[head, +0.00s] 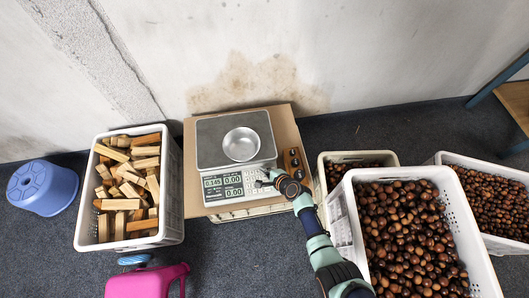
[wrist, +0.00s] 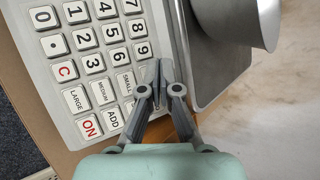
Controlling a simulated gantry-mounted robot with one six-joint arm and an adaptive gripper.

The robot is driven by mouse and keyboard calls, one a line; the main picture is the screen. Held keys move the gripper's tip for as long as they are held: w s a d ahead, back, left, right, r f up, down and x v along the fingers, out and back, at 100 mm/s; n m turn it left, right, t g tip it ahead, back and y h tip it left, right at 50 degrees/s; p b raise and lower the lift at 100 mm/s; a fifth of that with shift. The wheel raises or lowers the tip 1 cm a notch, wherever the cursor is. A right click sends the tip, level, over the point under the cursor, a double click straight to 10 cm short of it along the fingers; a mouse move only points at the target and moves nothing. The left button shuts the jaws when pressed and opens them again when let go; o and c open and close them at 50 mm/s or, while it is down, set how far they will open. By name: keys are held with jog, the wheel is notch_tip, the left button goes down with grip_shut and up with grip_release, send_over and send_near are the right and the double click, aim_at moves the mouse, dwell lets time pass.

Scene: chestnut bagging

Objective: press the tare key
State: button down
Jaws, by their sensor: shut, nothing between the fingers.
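The scale (head: 232,186) stands on a cardboard-coloured board, with a steel bowl (head: 241,144) on its pan (head: 208,150). Its display (head: 222,186) is lit; the top left figure looks like 0.145. My gripper (head: 264,181) is over the right part of the keypad. In the wrist view my gripper (wrist: 158,72) is shut and empty, its tips over the keypad's edge beside the pan, near the 9 key (wrist: 144,50) and the SMALL key (wrist: 126,83). No tare label is readable; the fingers hide part of the keys. I cannot tell whether the tips touch.
A crate of wood blocks (head: 84,205) stands left of the scale. White crates of chestnuts (head: 345,222) stand at the right. A blue stool (head: 42,188) and a pink object (head: 146,283) are at the left.

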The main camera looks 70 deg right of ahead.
jog(key=shift+w+d+f, duration=0.1)
jog(key=shift+d+f, duration=0.05)
jog(key=shift+f, duration=0.3)
dwell(0.6)
jog(key=shift+r, duration=0.15)
jog(key=shift+a+r+p, duration=0.25)
jog(key=shift+r+p, duration=0.3)
jog(key=shift+p, duration=0.25)
jog(key=r+p, duration=0.1)
jog(key=a+r+p, duration=0.1)
jog(key=r+p, duration=0.1)
jog(key=s+r+p, duration=0.1)
jog(key=p, duration=0.1)
jog(key=shift+a+r, duration=0.2)
jog(key=shift+r, duration=0.2)
dwell(1.4)
